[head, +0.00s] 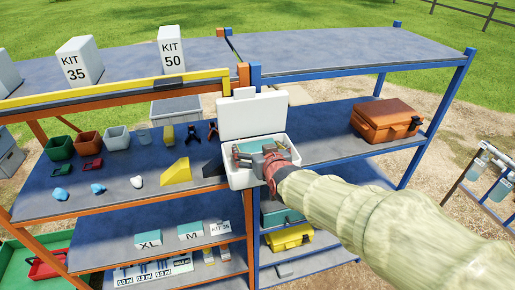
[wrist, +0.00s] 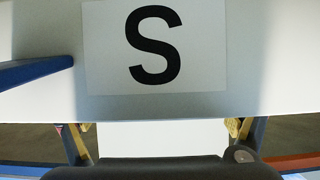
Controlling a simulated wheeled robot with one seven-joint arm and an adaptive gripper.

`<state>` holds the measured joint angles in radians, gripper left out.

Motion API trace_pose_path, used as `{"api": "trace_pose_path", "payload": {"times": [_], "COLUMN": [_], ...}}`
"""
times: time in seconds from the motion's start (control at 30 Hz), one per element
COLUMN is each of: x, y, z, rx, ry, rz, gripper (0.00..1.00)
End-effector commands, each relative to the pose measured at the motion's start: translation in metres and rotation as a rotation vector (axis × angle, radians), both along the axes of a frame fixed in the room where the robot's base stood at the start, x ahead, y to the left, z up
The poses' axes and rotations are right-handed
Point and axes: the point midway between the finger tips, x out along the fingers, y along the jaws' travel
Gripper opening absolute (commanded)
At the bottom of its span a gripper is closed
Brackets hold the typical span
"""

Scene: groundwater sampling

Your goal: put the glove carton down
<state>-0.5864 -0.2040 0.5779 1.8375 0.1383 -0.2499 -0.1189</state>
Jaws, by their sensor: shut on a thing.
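The glove carton (wrist: 260,85) fills most of the wrist view as a close pale face with a black "S" on a white label. In the head view my gripper (head: 269,158) is shut on it, at the front of an open white case (head: 254,115) on the middle shelf. Teal surfaces show on both sides of my gripper there; I cannot tell which belong to the carton and which to the case's contents. The carton's underside is hidden, so I cannot tell whether it touches anything.
An orange case (head: 384,120) stands to the right, with bare shelf between. A yellow wedge (head: 177,171) and small bins (head: 88,144) stand to the left. The XL carton (head: 149,243) and M carton (head: 190,234) sit one shelf lower. A blue post (head: 256,80) rises behind the white case.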

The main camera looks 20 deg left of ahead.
Motion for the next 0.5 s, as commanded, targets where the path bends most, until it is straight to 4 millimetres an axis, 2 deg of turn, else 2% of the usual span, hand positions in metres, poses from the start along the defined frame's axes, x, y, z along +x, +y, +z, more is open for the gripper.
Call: {"api": "trace_pose_path", "payload": {"times": [0.33, 0.37, 0.5], "x": [0.0, -0.0001, -0.0001], "y": [0.0002, 0.0002, 0.0002], "z": [-0.0032, -0.0032, -0.0024], "rx": [0.0, -0.001, -0.001], "ry": [-0.001, 0.0, 0.0], "rz": [0.0, 0.0, 0.0], "gripper": [0.63, 0.91, 0.99]}}
